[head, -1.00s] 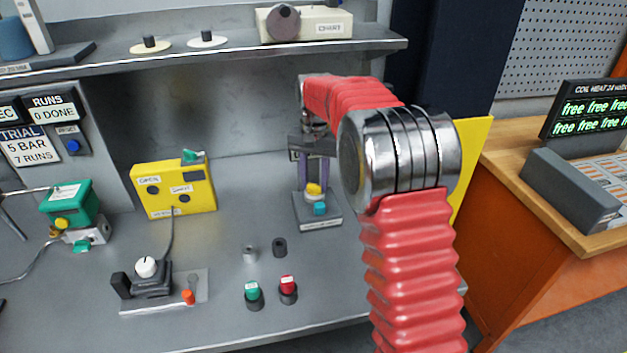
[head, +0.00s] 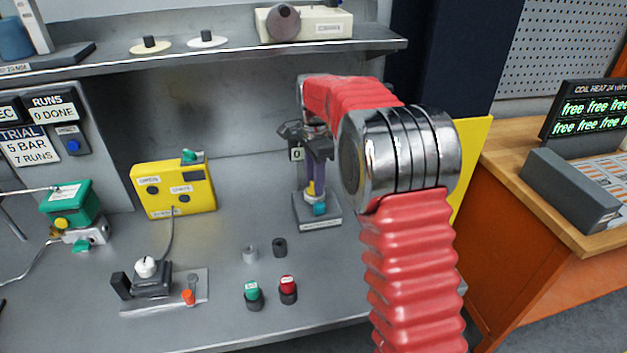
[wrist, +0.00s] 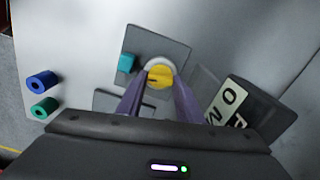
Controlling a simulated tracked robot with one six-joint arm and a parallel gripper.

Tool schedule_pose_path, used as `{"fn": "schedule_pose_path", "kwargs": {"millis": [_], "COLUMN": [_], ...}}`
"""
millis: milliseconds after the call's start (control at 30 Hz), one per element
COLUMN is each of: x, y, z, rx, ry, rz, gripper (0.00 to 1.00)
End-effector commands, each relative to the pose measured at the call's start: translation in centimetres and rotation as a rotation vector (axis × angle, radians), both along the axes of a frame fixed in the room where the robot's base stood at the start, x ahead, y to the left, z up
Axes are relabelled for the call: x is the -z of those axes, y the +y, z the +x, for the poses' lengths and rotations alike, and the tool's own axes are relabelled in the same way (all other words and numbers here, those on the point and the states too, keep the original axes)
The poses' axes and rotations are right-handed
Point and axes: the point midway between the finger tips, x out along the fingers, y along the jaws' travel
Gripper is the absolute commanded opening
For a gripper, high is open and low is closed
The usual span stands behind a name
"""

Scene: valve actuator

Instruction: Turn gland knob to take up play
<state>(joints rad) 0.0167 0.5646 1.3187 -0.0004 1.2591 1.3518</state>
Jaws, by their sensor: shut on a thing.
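The yellow knob (head: 311,188) sits in a pale collar on a small dark stand (head: 302,214) at the back of the bench. In the wrist view the knob (wrist: 160,76) shows a darker line across its top. My gripper (head: 317,184) comes down from above with its purple fingers shut on the knob, one finger covering part of it in the head view. In the wrist view my gripper (wrist: 160,85) has a finger on either side of the knob. A teal block (head: 320,208) is at the front of the stand. The stand's label is too small to read.
Green (head: 253,292) and red (head: 288,286) capped pieces stand in front, with two small cylinders behind them. A yellow box (head: 174,188) and a white-knobbed device (head: 146,268) are to the left. A shelf (head: 230,56) runs above.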

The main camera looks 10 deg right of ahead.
Motion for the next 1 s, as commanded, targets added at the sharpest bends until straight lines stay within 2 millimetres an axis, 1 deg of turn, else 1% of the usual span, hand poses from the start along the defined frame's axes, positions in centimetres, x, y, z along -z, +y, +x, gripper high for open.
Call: {"fn": "schedule_pose_path", "kwargs": {"millis": [233, 633, 667, 900, 1000], "x": [-0.19, -0.2, -0.2, -0.1, -0.07], "y": [0.08, 0.12, 0.12, 0.06, 0.05], "z": [0.16, 0.18, 0.18, 0.09, 0.07], "rx": [0.064, 0.07, 0.07, 0.07, 0.07], "ry": [-0.007, -0.007, -0.007, -0.004, -0.003], "rz": [0.001, 0.001, 0.001, 0.001, 0.001], "gripper": [0.1, 0.1, 0.35, 0.52, 0.52]}}
